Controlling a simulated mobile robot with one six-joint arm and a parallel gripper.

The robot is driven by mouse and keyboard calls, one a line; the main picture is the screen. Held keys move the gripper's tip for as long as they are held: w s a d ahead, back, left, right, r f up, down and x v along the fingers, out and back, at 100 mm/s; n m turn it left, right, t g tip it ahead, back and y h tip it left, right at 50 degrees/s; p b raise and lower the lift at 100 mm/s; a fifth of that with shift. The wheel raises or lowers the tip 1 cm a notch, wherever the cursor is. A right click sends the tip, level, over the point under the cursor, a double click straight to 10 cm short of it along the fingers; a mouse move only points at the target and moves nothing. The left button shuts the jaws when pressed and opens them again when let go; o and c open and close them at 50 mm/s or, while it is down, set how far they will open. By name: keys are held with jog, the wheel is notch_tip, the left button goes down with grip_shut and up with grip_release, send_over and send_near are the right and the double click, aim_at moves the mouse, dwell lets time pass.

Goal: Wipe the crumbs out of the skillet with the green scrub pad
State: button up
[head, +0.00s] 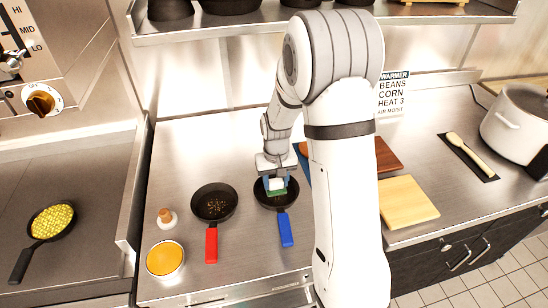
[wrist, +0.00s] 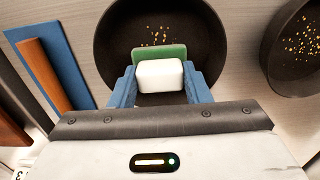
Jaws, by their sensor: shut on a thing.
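My gripper (head: 276,186) is shut on the scrub pad, a white block with a green face (wrist: 160,75). The pad also shows in the head view (head: 277,192). My gripper holds it over the blue-handled skillet (head: 284,206), and I cannot tell whether the pad touches the pan. In the wrist view, yellow crumbs (wrist: 161,36) lie in that dark skillet (wrist: 208,40), beyond the pad. A second dark skillet with a red handle (head: 212,240) stands to its left in the head view and holds crumbs (head: 215,205). It shows at the right edge of the wrist view (wrist: 275,72).
A tub of orange contents (head: 165,259) and a small wooden-knobbed item (head: 166,217) stand at the left. A pan of yellow food (head: 51,221) sits farther left. A light cutting board (head: 407,202), a spoon (head: 468,155) and a pot (head: 518,125) are on the right. A shelf hangs behind.

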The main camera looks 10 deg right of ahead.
aim_at(276, 180)
jog(key=shift+w+d+f, duration=0.1)
jog(key=shift+w, duration=0.05)
jog(key=shift+w+r+p, duration=0.25)
jog(key=shift+r+p, duration=0.05)
jog(key=shift+r, duration=0.05)
jog(key=r, duration=0.1)
jog(key=r+p, duration=0.1)
jog(key=r, duration=0.1)
jog(key=shift+s+r, duration=0.2)
jog(key=shift+r, duration=0.05)
jog(key=shift+w+r+p, duration=0.2)
jog(key=shift+r+p, duration=0.45)
jog(key=shift+s+r+p, duration=0.1)
jog(key=shift+r+p, duration=0.65)
jog(key=shift+r, duration=0.6)
jog(key=shift+r+p, duration=0.1)
jog(key=shift+p, duration=0.2)
